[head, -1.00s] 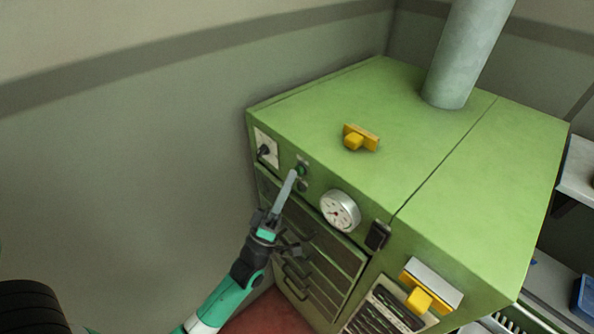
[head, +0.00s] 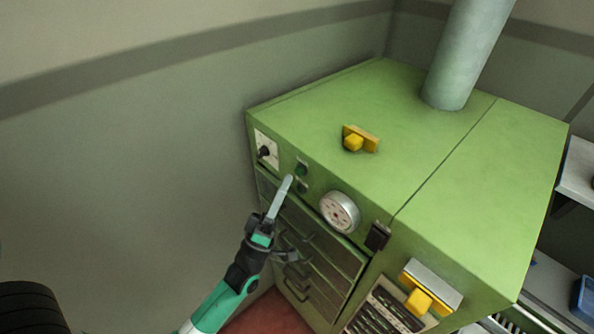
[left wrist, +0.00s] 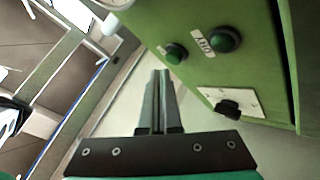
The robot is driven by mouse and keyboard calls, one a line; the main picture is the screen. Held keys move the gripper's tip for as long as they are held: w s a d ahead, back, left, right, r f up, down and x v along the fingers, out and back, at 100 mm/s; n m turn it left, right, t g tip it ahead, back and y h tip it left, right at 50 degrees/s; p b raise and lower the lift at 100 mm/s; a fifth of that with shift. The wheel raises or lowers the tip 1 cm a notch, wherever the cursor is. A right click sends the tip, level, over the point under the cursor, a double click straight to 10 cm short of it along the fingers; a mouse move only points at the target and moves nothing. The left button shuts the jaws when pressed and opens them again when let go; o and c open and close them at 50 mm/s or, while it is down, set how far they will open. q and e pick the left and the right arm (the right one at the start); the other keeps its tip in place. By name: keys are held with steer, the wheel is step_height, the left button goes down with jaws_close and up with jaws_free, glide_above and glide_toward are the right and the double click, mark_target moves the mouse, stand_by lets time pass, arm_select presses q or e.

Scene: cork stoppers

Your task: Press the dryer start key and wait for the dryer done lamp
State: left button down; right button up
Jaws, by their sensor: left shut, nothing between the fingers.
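The green dryer cabinet (head: 420,140) stands against the wall. Its front has two round green fittings, an upper one (head: 301,168) and a lower one (head: 302,187). In the left wrist view the larger dome (left wrist: 226,38) and the smaller round one (left wrist: 177,53) sit beside a "DRY" label; both look dark green, unlit. I cannot tell for sure which is key and which is lamp. My left gripper (head: 289,179) is shut and empty, its tips just in front of the lower fitting, seemingly apart from it. They also show in the left wrist view (left wrist: 161,73). My right gripper is not in view.
A black knob on a white plate (head: 266,149) is left of the fittings, a round gauge (head: 340,211) right. Drawers with handles (head: 310,262) lie below.

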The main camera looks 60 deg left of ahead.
arm_select(q)
steer(key=s, duration=0.2)
steer(key=s+d, duration=0.1)
steer(key=s, duration=0.2)
steer(key=shift+d+p, duration=0.15)
steer(key=shift+p, duration=0.2)
steer(key=shift+w, duration=0.1)
stand_by(0.8)
